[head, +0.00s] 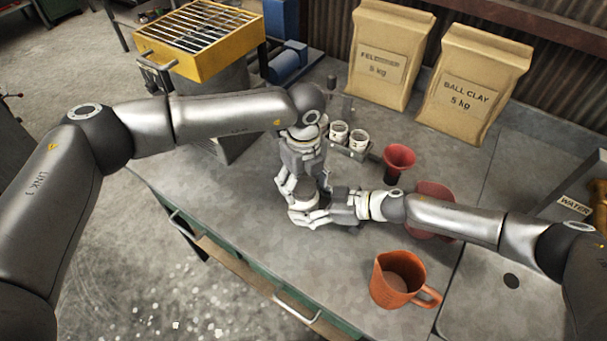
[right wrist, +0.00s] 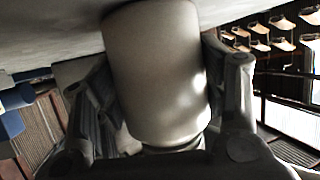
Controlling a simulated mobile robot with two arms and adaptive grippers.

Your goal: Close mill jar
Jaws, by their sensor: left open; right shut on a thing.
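The mill jar is a pale cylinder that fills the middle of the right wrist view (right wrist: 155,75), between the fingers of my right gripper (right wrist: 160,110). In the head view the jar (head: 302,203) is small and mostly hidden by both grippers. My right gripper (head: 318,215) is shut on it from the right side. My left gripper (head: 300,186) points down over the top of the jar, with its fingers open around the upper end. Whether a lid sits on the jar is hidden by the left fingers.
An orange jug (head: 399,281) stands in front of my right arm. A red funnel (head: 399,159) and a rack with two white cups (head: 348,137) stand behind. Two clay bags (head: 468,85) are at the back, and a yellow grated box (head: 200,40) is at the far left. The front-left bench top is clear.

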